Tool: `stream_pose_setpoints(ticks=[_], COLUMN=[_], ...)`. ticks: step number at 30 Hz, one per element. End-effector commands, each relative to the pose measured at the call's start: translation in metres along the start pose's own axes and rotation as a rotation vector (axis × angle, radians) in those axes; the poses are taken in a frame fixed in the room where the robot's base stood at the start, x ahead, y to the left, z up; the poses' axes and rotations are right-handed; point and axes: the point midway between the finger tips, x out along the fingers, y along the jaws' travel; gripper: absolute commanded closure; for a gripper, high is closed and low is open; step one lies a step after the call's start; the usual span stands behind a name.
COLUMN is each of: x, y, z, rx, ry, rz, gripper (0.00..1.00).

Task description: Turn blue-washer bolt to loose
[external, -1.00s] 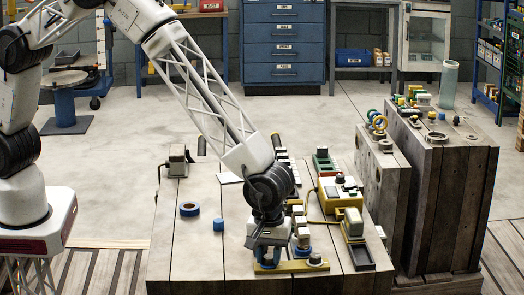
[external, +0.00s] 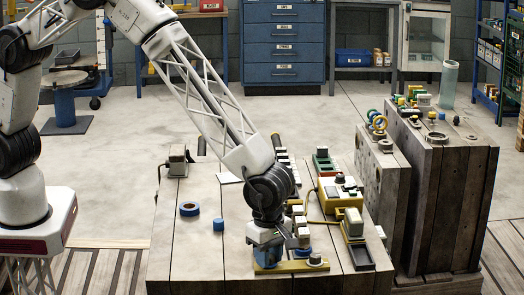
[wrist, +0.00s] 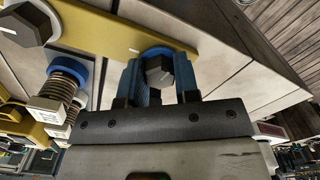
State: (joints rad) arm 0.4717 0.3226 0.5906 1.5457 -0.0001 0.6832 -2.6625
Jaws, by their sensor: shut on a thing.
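My gripper (wrist: 159,78) has blue fingers, one on each side of the dark hex head of a bolt (wrist: 158,70), and is shut on it. A blue washer (wrist: 156,50) shows as a curved rim behind the head. The bolt stands on a yellow plate (wrist: 115,33). In the external view my gripper (external: 268,257) points down at the left part of the yellow plate (external: 296,267) near the table's front edge; the gripped bolt is hidden there. A second hex bolt (wrist: 27,24) is at the plate's other end, also seen in the external view (external: 316,260).
A spring-like part with a blue ring (wrist: 72,72) stands close beside my gripper. A yellow device (external: 352,226) on a dark base stands to the right.

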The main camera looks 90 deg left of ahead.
Motion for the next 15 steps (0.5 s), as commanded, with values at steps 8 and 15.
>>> stream_pose_setpoints(ticks=[8, 15], x=[0.0004, -0.0001], y=[-0.0009, -0.0008], z=[-0.0012, -0.001], rx=[-0.112, -0.134], ry=[0.003, 0.002], rz=[-0.001, -0.001], gripper=[0.94, 0.94])
